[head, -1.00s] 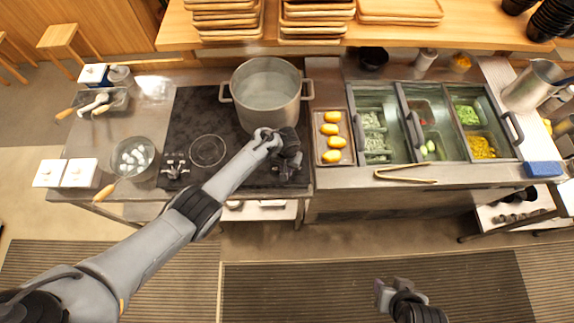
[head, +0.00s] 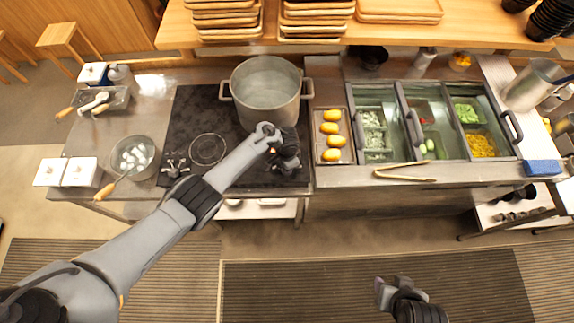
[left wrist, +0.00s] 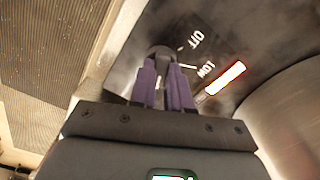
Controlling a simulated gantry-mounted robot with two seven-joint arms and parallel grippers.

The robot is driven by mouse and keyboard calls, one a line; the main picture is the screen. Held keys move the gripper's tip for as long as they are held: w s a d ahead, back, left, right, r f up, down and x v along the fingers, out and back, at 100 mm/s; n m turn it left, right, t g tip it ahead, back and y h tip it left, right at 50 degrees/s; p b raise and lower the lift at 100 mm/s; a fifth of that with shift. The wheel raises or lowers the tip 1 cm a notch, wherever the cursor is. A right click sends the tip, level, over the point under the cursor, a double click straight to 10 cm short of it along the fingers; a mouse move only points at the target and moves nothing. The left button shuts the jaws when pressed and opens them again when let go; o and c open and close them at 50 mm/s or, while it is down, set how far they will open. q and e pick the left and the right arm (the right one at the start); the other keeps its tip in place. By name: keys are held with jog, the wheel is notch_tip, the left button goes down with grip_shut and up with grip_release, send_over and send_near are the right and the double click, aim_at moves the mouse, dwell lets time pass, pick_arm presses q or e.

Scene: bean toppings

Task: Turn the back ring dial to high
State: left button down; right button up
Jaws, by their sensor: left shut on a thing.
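My left gripper (head: 288,163) is at the right front of the black cooktop (head: 222,112), below the large steel pot (head: 265,95). In the left wrist view its purple fingers (left wrist: 166,82) are shut on a dark round dial (left wrist: 160,52). The panel there reads OFF and LOW, and a bright orange-white bar glows beyond LOW (left wrist: 225,78). In the head view the gripper hides this dial. Another dial (head: 175,167) shows at the cooktop's left front. My right gripper (head: 385,290) is over the floor mat, away from the counter; its jaws are unclear.
The pot stands close behind my left gripper. A tray with several yellow items (head: 320,155) lies just to the right. A pan with white pieces (head: 133,158) is left of the cooktop. Tongs (head: 403,170) lie before the topping bins.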

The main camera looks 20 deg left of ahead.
pick_arm(q)
jog(key=shift+m, duration=0.4)
jog(key=c, duration=1.1)
grip_release()
jog(key=shift+r, duration=0.1)
jog(key=shift+r, duration=0.3)
notch_tip(320, 180, up, 10)
jog(key=p, duration=0.3)
jog(key=shift+p, duration=0.4)
